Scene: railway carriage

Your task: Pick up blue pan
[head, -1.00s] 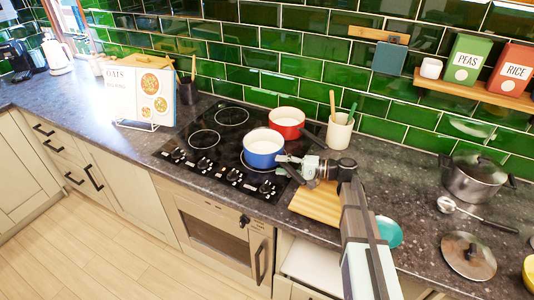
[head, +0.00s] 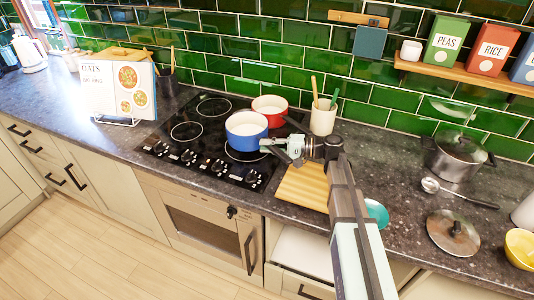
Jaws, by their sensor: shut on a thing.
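The blue pan (head: 246,132) with a white inside is at the front right of the black hob (head: 190,137). My gripper (head: 268,146) is at the pan's right side, where its handle would be, and is shut on it. The gripper covers the handle. I cannot tell whether the pan's base touches the hob or is slightly above it. A red pan (head: 272,106) stands just behind the blue pan, close to it.
A cream utensil pot (head: 322,118) stands right of the red pan. A wooden board (head: 303,187) lies below my gripper. A steel pot (head: 459,157), a ladle (head: 431,186) and a glass lid (head: 453,233) are at the right. A cookbook (head: 126,92) stands left of the hob.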

